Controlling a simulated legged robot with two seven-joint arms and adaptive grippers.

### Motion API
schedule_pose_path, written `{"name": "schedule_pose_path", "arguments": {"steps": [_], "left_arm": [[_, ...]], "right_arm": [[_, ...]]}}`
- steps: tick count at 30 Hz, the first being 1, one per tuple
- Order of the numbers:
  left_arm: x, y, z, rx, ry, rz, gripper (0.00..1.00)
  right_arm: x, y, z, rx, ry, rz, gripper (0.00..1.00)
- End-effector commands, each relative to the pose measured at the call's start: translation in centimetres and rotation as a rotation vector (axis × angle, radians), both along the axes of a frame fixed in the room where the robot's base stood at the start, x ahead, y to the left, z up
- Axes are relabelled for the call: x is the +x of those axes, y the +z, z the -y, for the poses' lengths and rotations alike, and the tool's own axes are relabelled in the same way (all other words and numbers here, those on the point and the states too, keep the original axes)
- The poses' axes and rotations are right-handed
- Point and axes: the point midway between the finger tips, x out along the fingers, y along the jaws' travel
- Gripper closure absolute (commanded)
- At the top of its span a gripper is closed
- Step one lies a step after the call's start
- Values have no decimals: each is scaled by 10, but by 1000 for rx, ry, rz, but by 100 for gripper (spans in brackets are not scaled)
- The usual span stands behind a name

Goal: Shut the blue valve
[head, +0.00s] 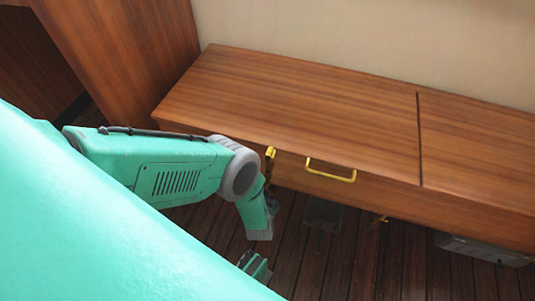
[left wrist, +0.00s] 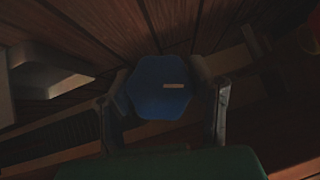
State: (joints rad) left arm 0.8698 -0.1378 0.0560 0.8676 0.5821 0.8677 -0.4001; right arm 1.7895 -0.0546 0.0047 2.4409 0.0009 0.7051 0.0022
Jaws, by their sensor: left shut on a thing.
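The blue valve (left wrist: 158,96) is a six-sided blue knob with a small pale bar mark on its face. It shows in the middle of the dark left wrist view. My left gripper (left wrist: 163,84) has one finger on each side of the knob and is shut on it. In the head view my left arm comes in from the left and reaches down in front of the wooden bench. The valve cannot be made out there. My right gripper is in neither view.
A wooden bench (head: 290,100) runs along the wall, with a yellow handle (head: 331,172) on its front and a yellow latch (head: 270,154) beside it. A grey box (head: 482,248) sits low at right. Plank floor (head: 350,260) lies open in front.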

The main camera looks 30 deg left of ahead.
Motion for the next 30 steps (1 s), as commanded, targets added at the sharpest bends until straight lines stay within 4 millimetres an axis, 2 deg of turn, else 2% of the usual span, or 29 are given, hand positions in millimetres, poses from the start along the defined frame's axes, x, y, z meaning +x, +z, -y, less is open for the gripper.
{"name": "schedule_pose_path", "arguments": {"steps": [12,30], "left_arm": [[-1,-1,2,286,2,-71,81],[-1,-1,2,421,-4,-104,81]], "right_arm": [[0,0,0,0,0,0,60],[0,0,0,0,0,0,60]]}}
